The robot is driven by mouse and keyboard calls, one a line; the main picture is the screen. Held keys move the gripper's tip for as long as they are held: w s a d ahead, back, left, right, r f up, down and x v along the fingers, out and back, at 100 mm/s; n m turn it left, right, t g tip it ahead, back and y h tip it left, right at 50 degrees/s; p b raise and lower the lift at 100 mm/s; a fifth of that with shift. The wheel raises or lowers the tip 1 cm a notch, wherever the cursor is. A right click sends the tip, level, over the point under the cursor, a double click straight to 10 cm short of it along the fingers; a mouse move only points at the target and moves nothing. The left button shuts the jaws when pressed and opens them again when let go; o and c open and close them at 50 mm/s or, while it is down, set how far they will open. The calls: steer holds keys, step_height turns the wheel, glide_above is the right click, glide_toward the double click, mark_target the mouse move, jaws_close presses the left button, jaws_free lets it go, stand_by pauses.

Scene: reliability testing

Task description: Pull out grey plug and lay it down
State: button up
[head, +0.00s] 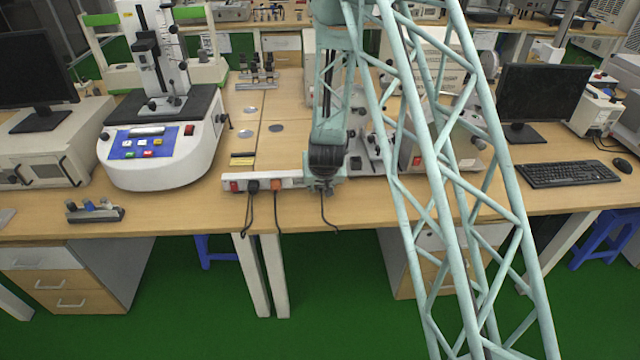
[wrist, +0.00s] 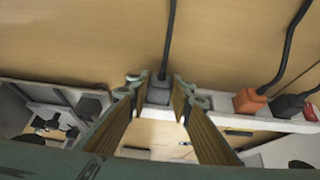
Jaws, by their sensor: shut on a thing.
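The grey plug (wrist: 158,91) shows in the wrist view between the two fingers of my gripper (wrist: 157,88). A dark cable (wrist: 170,40) runs from it. My gripper is shut on the grey plug. The plug is in line with the white power strip (wrist: 225,121); I cannot tell if it is fully seated in its socket. In the head view my gripper (head: 322,186) is at the right part of the power strip (head: 212,184) on the table's front edge, and hides the plug there. The plug's cable (head: 325,212) hangs below my gripper.
An orange plug (head: 278,183) and a black plug (head: 252,186) sit in the strip left of my gripper, with hanging cables. A red switch (head: 234,186) is at the strip's left end. A white-based test machine (head: 165,165) stands left. Bare tabletop (head: 375,195) lies right of my gripper.

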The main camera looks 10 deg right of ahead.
mark_target(321, 203)
steer(key=shift+s+a+b, duration=0.2)
steer(key=shift+s+b, duration=0.45)
steer(key=shift+s, duration=0.6)
steer(key=shift+s+a+b, duration=0.2)
steer(key=shift+s+b, duration=0.4)
steer(key=shift+s, duration=0.6)
stand_by(1.2)
steer(key=shift+f+b, duration=0.95)
steer(key=shift+f, duration=0.1)
stand_by(0.6)
steer(key=o, duration=1.1)
steer(key=shift+s+r, duration=0.1)
steer(key=shift+r, duration=0.05)
steer(key=shift+v, duration=5.85)
